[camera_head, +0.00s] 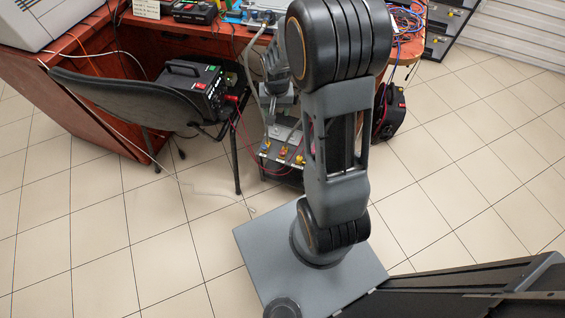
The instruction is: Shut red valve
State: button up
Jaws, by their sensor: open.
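A low dark unit (282,172) with a pale top stands on the floor in front of the wooden desk. Several small coloured handles in yellow, orange and red show along its front edge. Thin red hoses run to the unit from the left. My gripper (271,117) is open, pointing down above and behind the handles, apart from them as far as I can tell. My arm hides the unit's right side.
A black chair (130,100) with a black device (190,88) on its seat stands left of the unit. The wooden desk (85,125) closes off the back. A black reel (390,112) stands at right.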

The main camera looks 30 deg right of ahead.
jog(key=m+g+b, duration=0.1)
jog(key=m+b, duration=0.1)
jog(key=b, duration=0.4)
send_near(282, 152)
notch_tip(282, 152, down, 9)
jog(key=b, duration=0.4)
jog(key=shift+d+b, duration=0.15)
jog(key=shift+b, duration=0.2)
jog(key=c, duration=0.9)
